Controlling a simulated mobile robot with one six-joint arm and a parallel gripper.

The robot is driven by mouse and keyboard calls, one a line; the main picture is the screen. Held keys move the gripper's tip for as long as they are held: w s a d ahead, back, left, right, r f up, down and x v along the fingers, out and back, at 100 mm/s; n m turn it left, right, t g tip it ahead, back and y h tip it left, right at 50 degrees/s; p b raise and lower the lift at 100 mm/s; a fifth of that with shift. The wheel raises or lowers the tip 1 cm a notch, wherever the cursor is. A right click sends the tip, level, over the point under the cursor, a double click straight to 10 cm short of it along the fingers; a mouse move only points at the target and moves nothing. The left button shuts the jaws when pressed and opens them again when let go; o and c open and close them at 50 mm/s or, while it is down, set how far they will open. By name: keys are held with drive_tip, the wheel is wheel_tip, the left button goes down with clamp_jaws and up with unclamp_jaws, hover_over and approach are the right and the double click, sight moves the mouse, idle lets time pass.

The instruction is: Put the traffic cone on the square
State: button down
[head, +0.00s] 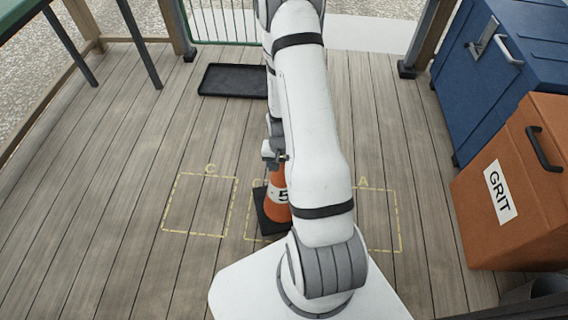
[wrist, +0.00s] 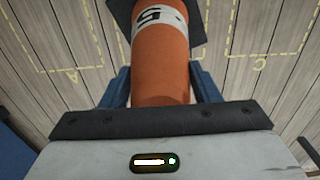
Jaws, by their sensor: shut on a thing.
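The traffic cone (head: 276,207) is orange with a white band marked 5 and a dark square base (head: 266,222). It looks upright. My gripper (head: 275,157) is shut on its upper part, and the blue fingers (wrist: 163,88) flank the orange cone (wrist: 160,62) in the wrist view. The base appears over the left part of the middle dashed yellow square (head: 248,226), largely hidden by my arm and the cone. I cannot tell whether the base touches the floor. Square C (head: 200,205) lies to the left and square A (head: 385,215) to the right, partly behind my arm.
A black tray (head: 232,80) lies on the planks near the railing (head: 222,20). An orange GRIT bin (head: 515,185) and a blue cabinet (head: 500,75) stand at the right. A green-topped table (head: 40,12) is at upper left. The left planks are clear.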

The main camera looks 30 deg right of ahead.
wheel_tip(320, 180, down, 4)
drive_tip(key=shift+r+b, duration=0.25)
drive_tip(key=shift+b, duration=0.4)
drive_tip(key=shift+r, duration=0.1)
drive_tip(key=shift+c, duration=2.3)
unclamp_jaws()
